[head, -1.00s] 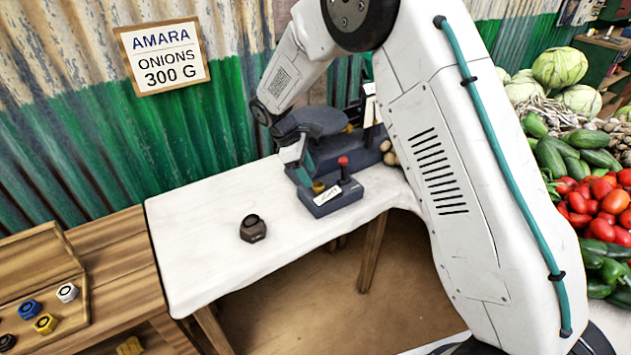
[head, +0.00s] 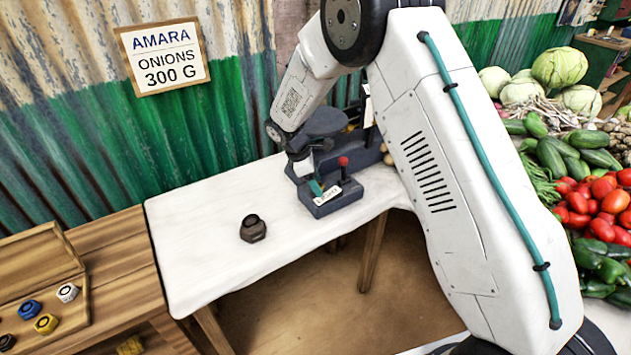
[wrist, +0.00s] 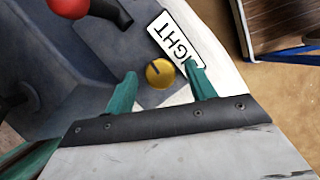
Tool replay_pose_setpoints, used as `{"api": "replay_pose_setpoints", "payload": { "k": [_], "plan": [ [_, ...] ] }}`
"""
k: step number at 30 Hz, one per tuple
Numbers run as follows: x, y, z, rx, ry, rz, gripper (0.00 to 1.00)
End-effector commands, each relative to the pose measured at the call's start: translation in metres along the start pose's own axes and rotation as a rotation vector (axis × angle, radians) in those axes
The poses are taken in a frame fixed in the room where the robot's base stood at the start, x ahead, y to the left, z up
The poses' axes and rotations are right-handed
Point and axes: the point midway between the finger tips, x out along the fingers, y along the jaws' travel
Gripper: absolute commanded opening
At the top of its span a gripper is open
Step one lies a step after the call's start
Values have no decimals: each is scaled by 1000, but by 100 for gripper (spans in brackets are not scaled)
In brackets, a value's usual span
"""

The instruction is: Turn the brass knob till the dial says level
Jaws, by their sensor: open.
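The brass knob (wrist: 160,73) shows in the wrist view on the blue-grey scale body (wrist: 95,70), with a dark mark on its top. My gripper (wrist: 162,78) is open, its two teal fingers on either side of the knob; I cannot tell whether they touch it. In the head view my gripper (head: 316,187) is low at the front of the scale (head: 335,204), and the knob is hidden behind it. The dial's reading cannot be made out in either view.
A red-tipped lever (head: 343,163) stands close beside my gripper, near a white label (head: 327,196). A dark hexagonal weight (head: 253,229) sits on the white table (head: 200,240). Coloured weights lie in a wooden tray (head: 75,330) at left. Vegetables are piled at right.

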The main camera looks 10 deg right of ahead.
Motion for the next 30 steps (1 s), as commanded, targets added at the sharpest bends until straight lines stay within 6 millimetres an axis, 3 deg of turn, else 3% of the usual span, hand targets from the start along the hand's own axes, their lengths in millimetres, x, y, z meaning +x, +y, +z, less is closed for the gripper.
{"api": "replay_pose_setpoints", "payload": {
  "k": [3, 7, 8, 20, 30],
  "plan": [
    [0, 0, 0, 0, 0, 0, 52],
    [0, 0, 0, 0, 0, 0, 16],
    [0, 0, 0, 0, 0, 0, 11],
    [0, 0, 0, 55, 0, -24, 11],
    [0, 3, 0, 280, 0, -116, 11]
  ]
}}
